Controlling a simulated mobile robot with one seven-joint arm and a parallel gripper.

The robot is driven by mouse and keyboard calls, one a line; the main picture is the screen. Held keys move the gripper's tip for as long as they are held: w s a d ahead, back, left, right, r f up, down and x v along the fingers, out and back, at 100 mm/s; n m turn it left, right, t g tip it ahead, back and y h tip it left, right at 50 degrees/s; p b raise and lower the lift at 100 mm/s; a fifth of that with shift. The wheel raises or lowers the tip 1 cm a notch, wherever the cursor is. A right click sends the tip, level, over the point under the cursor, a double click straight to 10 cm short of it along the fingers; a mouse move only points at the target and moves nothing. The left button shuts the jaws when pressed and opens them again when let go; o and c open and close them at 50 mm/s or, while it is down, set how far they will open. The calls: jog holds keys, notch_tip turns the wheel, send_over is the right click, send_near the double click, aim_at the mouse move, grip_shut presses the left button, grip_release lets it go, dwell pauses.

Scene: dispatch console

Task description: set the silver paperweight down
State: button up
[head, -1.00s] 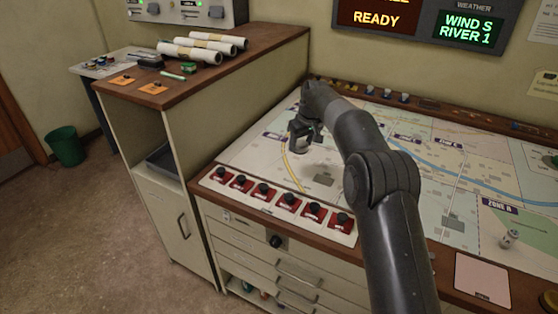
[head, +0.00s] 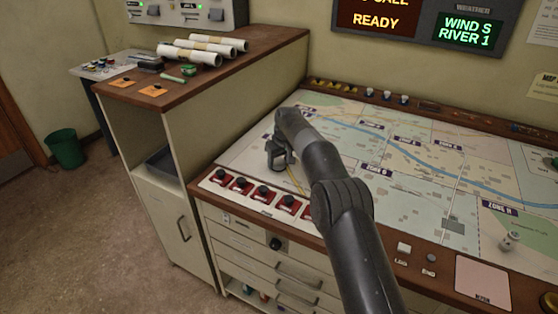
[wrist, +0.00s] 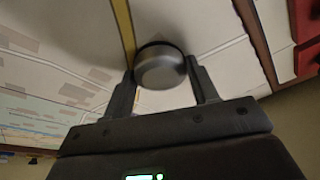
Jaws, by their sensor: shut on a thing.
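The silver paperweight (wrist: 160,68) is a short round metal piece between my gripper's two fingers (wrist: 163,82) in the wrist view. The fingers touch it on both sides. In the head view my gripper (head: 279,160) is over the left part of the map table (head: 345,150), close above the surface and behind the row of red switches. The paperweight is hard to make out there, as the gripper covers it. I cannot tell whether its base touches the map.
Red switches (head: 241,184) line the table's front left edge. A taller wooden-topped cabinet (head: 235,73) with rolled papers (head: 190,55) stands to the left. The map's middle is clear.

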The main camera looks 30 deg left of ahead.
jog(key=o, duration=1.3)
jog(key=v, duration=1.2)
jog(key=shift+d+r, duration=0.15)
